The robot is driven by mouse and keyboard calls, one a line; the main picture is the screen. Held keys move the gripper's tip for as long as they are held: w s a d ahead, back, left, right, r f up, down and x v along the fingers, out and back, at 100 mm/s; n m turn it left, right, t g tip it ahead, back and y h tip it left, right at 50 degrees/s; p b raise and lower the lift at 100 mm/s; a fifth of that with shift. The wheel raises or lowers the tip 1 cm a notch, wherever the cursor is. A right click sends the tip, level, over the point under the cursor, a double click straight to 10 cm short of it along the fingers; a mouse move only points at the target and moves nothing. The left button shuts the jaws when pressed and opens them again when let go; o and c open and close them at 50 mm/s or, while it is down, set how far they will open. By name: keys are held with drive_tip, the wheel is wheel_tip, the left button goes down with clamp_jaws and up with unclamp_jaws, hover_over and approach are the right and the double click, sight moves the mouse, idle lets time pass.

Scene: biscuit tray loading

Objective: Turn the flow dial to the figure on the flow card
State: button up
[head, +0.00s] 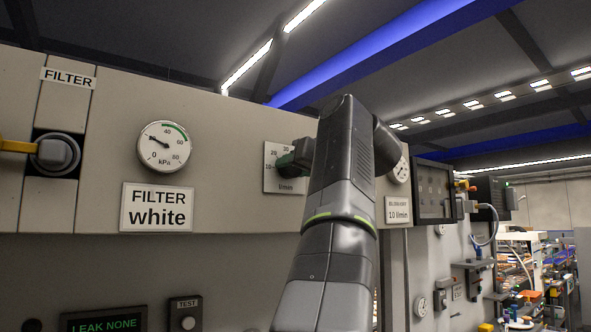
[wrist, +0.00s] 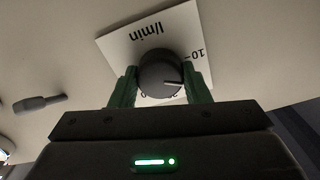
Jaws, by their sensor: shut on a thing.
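The flow dial (wrist: 160,72) is a dark round knob on a white l/min scale plate (wrist: 128,40), seen upside down in the wrist view. My gripper (wrist: 161,88) is shut on the dial, with one green finger on each side. The dial's white pointer line aims right and slightly down, a little below the 10 mark in that view; other figures are mostly hidden. In the head view, my gripper (head: 291,160) covers most of the dial, and the scale plate (head: 270,178) shows 10, 20 and 30. The flow card (head: 398,212) reads 10 l/min; its small upper line is unclear.
A kPa gauge (head: 164,147) and a white filter card (head: 157,207) are on the panel to the left. A yellow-handled filter fitting (head: 55,154) is at far left. Another gauge (head: 401,170) sits right of my arm, beside a dark box (head: 434,190).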

drive_tip(key=n+b, duration=0.1)
drive_tip(key=n, duration=0.4)
drive_tip(key=shift+n, duration=0.4)
idle(0.3)
drive_tip(key=o, duration=1)
drive_tip(key=shift+c, duration=0.2)
drive_tip(key=shift+d, duration=0.1)
drive_tip(key=b+v, duration=0.2)
drive_tip(key=v, duration=1.1)
drive_tip(key=shift+s+d+b, duration=0.2)
drive_tip(key=shift+s+b, duration=0.15)
drive_tip(key=shift+b, duration=0.05)
drive_tip(key=p+x, duration=0.2)
drive_tip(key=x, duration=1.1)
drive_tip(key=shift+w+a+p, duration=0.2)
drive_tip(key=shift+w+p, duration=0.05)
drive_tip(key=shift+p, duration=0.05)
